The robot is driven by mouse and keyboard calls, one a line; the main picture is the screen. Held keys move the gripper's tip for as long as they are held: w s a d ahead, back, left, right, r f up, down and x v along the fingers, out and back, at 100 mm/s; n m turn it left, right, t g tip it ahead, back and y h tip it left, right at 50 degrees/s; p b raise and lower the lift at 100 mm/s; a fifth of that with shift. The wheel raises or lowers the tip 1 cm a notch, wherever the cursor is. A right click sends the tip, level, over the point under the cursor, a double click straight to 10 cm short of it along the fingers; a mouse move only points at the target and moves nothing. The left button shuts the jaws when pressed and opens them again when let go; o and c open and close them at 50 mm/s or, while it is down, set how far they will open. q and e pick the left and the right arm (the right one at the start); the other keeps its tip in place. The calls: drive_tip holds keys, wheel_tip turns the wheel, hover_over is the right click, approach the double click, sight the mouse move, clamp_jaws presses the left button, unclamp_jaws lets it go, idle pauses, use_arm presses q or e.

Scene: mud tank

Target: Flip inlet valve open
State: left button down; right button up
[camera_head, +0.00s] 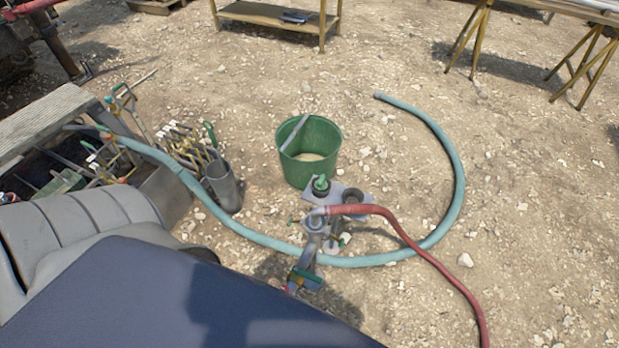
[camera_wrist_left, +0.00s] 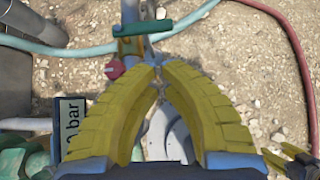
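The inlet valve appears to be the one with a green lever handle (camera_head: 307,278), on the pipe at the near side of the pump fitting. In the left wrist view, the green handle (camera_wrist_left: 155,28) lies crosswise beyond my fingertips. A red knob (camera_wrist_left: 115,68) is left of the fingertips. My left gripper (camera_wrist_left: 157,72) has yellow ribbed fingers that curve in until their tips meet or nearly meet, with nothing seen between them. The handle is apart from the tips in the picture. Yellow-and-black pieces (camera_wrist_left: 290,163) at the lower right may be my right gripper. Neither gripper is visible in the head view.
A teal hose (camera_head: 455,190) curves around the pump fitting and a red hose (camera_head: 445,270) runs to the lower right. A green bucket (camera_head: 309,170) stands behind. A gauge marked bar (camera_wrist_left: 70,125) is close to my left finger. Open gravel lies to the right.

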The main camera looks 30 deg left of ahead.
sight(307, 275)
use_arm(q)
drive_tip(key=shift+w, duration=0.1)
drive_tip(key=x, duration=1)
drive_tip(key=shift+w+d, duration=0.1)
drive_tip(key=shift+w, duration=0.05)
idle(0.4)
